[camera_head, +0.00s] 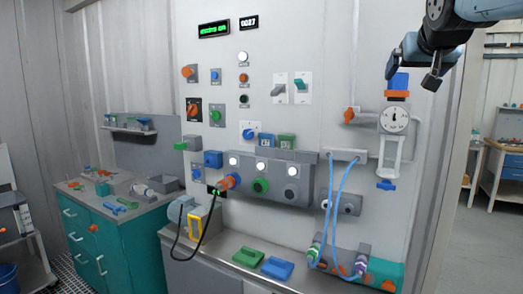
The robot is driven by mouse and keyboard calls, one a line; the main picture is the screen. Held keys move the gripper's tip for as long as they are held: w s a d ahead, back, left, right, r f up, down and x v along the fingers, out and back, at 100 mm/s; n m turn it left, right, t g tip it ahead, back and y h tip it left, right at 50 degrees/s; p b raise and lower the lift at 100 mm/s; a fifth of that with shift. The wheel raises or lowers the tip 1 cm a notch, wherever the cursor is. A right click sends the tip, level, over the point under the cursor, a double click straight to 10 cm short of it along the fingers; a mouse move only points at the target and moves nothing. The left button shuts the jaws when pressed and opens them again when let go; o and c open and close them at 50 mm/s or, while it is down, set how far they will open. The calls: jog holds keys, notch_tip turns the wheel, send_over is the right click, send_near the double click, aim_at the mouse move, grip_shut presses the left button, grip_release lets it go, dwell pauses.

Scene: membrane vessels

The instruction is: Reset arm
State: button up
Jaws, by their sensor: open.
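My gripper (411,72) hangs at the top right, at the end of my blue and black arm. Its two dark fingers are spread apart with nothing between them. It is in front of the wall panel (330,60), up and to the right of the white round gauge (394,120). In the picture the fingers lie close beside and over the blue and orange valve (398,86) above the gauge. I cannot tell whether they touch it.
Blue hoses (338,205) run from the panel to a ledge fitting. A black cable (190,255) loops at the lower left. Green (248,257) and blue (277,268) blocks lie on the ledge. A teal cabinet (110,235) stands left. A doorway opens at right.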

jog(key=s+a+f+n+g+y, duration=0.1)
jog(key=s+a+f, duration=0.3)
jog(key=f, duration=0.6)
jog(key=s+a+f+n+g+y, duration=0.1)
jog(key=s+a+f+g, duration=0.2)
jog(key=f, duration=0.7)
jog(key=s+a+f+n+g+y, duration=0.1)
jog(key=s+a+f+g+y, duration=0.1)
jog(key=s+a+f, duration=0.4)
notch_tip(320, 180, down, 4)
jog(key=shift+s+a+f+n+g, duration=0.1)
jog(key=shift+s+a+n+g, duration=0.35)
jog(key=shift+a, duration=0.3)
